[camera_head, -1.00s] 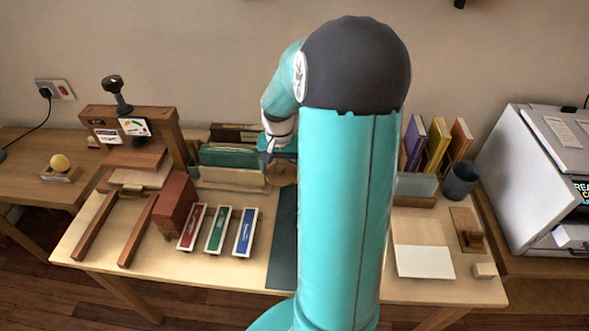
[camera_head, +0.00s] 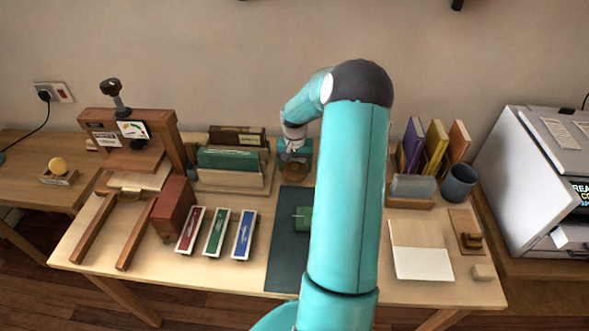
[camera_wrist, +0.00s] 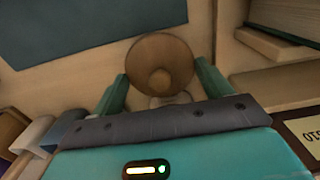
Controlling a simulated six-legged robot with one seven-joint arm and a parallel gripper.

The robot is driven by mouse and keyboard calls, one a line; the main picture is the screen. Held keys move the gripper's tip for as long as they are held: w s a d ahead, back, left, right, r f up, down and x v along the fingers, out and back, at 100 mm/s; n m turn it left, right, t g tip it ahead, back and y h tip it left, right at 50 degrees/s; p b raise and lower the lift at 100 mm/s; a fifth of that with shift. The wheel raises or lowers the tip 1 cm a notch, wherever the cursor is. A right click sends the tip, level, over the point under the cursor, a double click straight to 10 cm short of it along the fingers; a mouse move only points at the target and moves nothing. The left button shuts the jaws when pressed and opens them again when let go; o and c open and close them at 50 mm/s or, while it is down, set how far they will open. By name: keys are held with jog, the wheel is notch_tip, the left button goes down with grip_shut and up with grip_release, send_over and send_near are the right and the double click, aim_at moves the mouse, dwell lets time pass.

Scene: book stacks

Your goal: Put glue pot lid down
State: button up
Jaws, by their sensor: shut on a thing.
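The glue pot lid is a round wooden disc with a small knob (camera_wrist: 158,52), between my two green fingers in the wrist view. My gripper (camera_wrist: 161,80) is shut on its sides. A pale, glassy edge shows just below the lid in that view, perhaps the glue pot; I cannot tell whether they touch. In the head view the brown lid (camera_head: 295,171) shows under my gripper (camera_head: 294,158), at the back of the table behind the dark mat. The pot itself is not clear there.
The dark green mat (camera_head: 284,258) bears a green block (camera_head: 303,218). A file rack (camera_head: 235,182) stands left of my gripper. Red, green and blue trays (camera_head: 216,232) lie front left.

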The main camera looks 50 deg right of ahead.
jog(key=shift+f, duration=0.85)
jog(key=shift+f, duration=0.1)
